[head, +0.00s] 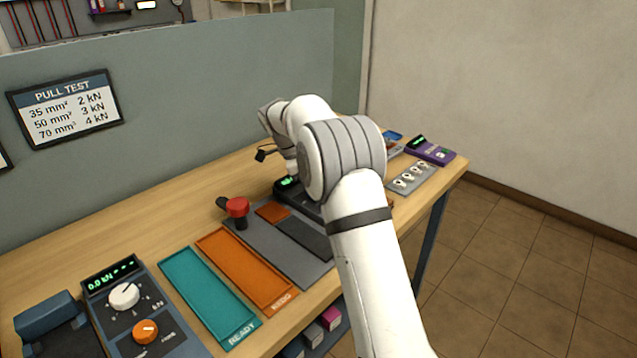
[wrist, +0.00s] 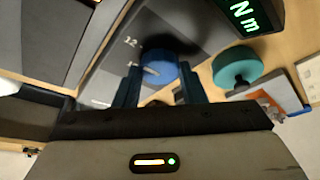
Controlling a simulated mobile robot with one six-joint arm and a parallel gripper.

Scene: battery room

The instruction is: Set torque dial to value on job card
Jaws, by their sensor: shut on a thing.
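A blue dial (wrist: 162,69) sits on a dark panel in the wrist view, with the number 12 printed beside it. My gripper (wrist: 160,84) has one finger on each side of the dial and is shut on it. A green "Nm" display (wrist: 243,14) shows at the top of the wrist view; its number is out of frame. In the head view, the black unit (head: 287,184) with a green display is partly behind my arm, which hides the dial and my fingertips. I cannot make out a readable job card.
A teal knob (wrist: 238,64) stands close right of the dial. On the bench are a red-topped post (head: 237,207), an orange REDO tray (head: 245,268), a teal READY tray (head: 205,296) and a pull tester (head: 122,297). A purple unit (head: 430,150) is at the far right.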

